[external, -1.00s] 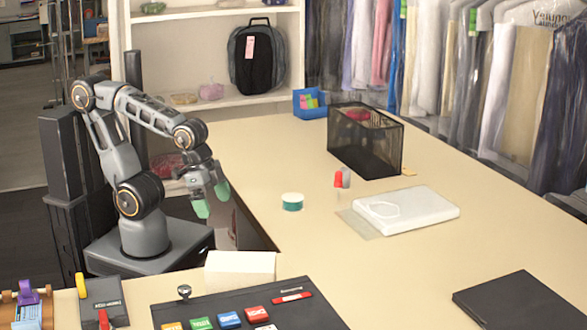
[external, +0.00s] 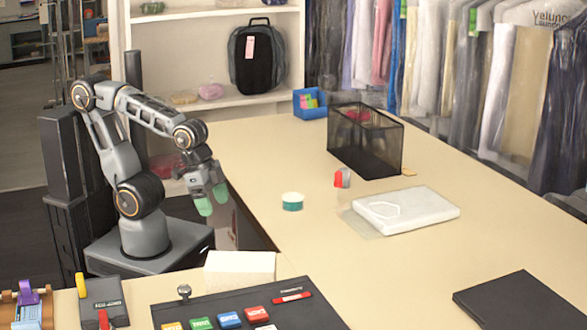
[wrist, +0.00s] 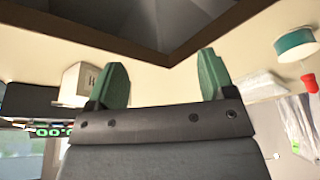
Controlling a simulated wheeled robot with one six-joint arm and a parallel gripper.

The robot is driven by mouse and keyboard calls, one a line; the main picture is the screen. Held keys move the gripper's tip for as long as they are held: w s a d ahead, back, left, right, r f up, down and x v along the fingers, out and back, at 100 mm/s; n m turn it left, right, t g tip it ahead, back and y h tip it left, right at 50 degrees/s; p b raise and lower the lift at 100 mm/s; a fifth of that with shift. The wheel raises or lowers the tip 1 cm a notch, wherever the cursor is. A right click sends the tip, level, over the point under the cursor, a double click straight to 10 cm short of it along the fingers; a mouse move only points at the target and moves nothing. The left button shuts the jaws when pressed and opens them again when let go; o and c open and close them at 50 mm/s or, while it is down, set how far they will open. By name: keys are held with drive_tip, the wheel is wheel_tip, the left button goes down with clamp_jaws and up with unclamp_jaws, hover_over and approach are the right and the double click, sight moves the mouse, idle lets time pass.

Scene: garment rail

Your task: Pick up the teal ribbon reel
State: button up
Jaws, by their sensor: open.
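The teal ribbon reel (external: 292,201) is a short round roll with a pale top, lying flat on the cream counter. It also shows at the upper right of the wrist view (wrist: 295,43). My gripper (external: 212,199) is open and empty, with green fingertips pointing down, left of the reel and apart from it, near the counter's left edge. In the wrist view both fingers (wrist: 163,78) are spread with nothing between them.
A red item (external: 342,178) and a white package (external: 405,209) are right of the reel. A black mesh basket (external: 365,140) stands behind. A white block (external: 240,268) and a black mat (external: 290,311) are in front. Bare counter surrounds the reel.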

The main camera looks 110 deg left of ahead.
drive_tip(key=s+a+f+n+g, duration=0.1)
drive_tip(key=a+f+n, duration=0.1)
drive_tip(key=a+n, duration=0.3)
drive_tip(key=s+a+f+n+g, duration=0.1)
drive_tip(key=s+a+f+n, duration=0.1)
drive_tip(key=a, duration=0.4)
drive_tip(key=n+t+h, duration=0.3)
drive_tip(key=n+t, duration=0.6)
drive_tip(key=n, duration=1.3)
approach(285, 196)
drive_tip(key=s+d+f, duration=0.1)
drive_tip(key=s, duration=0.1)
drive_tip(key=s+f, duration=0.2)
drive_tip(key=s+d+f, duration=0.1)
drive_tip(key=s, duration=0.1)
drive_tip(key=shift+d+f, duration=0.3)
drive_tip(key=r+n+t, duration=0.1)
drive_tip(key=w+a+r+n+t+y, duration=0.1)
drive_tip(key=n, duration=0.1)
drive_tip(key=w+a+r+n, duration=0.1)
drive_tip(key=shift+w+r+n+t, duration=0.2)
drive_tip(key=shift+n+t, duration=0.1)
drive_tip(key=shift+t, duration=0.1)
drive_tip(key=shift+w+n, duration=0.3)
drive_tip(key=x, duration=1.3)
drive_tip(key=shift+w+f, duration=0.1)
drive_tip(key=shift+w, duration=0.05)
drive_tip(key=shift+a, duration=0.1)
